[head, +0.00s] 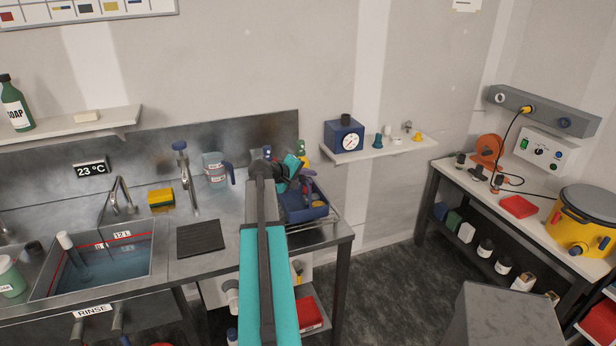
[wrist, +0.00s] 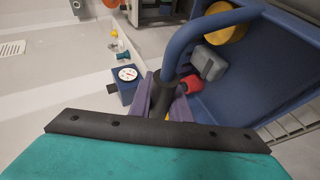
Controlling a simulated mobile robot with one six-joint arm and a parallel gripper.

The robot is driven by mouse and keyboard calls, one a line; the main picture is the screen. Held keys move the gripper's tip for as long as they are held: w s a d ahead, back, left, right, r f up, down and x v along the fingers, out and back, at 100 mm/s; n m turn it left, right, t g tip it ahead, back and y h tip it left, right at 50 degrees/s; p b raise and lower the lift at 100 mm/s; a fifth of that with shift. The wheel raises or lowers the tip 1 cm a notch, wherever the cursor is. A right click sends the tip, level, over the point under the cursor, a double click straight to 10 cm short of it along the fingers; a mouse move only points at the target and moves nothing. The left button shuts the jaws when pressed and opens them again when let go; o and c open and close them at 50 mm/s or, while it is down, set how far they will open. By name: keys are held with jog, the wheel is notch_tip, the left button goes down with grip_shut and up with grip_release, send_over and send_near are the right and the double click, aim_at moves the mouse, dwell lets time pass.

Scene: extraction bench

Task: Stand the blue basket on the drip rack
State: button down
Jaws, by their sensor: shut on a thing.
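The blue basket (head: 305,215) is at the right end of the steel counter in the head view, with small parts inside. It fills the right of the wrist view (wrist: 232,108), where yellow, grey and red parts show in it. My gripper (head: 302,184) is shut on the basket's curved handle; its purple fingers (wrist: 166,96) close around the handle in the wrist view. The wire drip rack (head: 328,221) shows under and beside the basket, and its bars show in the wrist view (wrist: 292,126). I cannot tell whether the basket touches the rack. My arm hides the basket's left side.
A blue dial timer (head: 344,136) stands on the wall shelf (head: 375,149) behind the basket. A measuring jug (head: 215,170) and a black ribbed mat (head: 200,239) are left of my arm. The water-filled sink (head: 110,268) is further left. Open floor lies right of the counter.

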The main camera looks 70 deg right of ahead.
jog(key=shift+f, duration=0.2)
jog(key=c, duration=1.7)
grip_release()
jog(key=shift+f, duration=0.1)
jog(key=shift+o, duration=0.2)
jog(key=shift+a, duration=0.1)
jog(key=b+v, duration=0.3)
jog(key=v, duration=0.9)
jog(key=shift+b, duration=0.3)
notch_tip(320, 180, up, 10)
jog(key=p, duration=1)
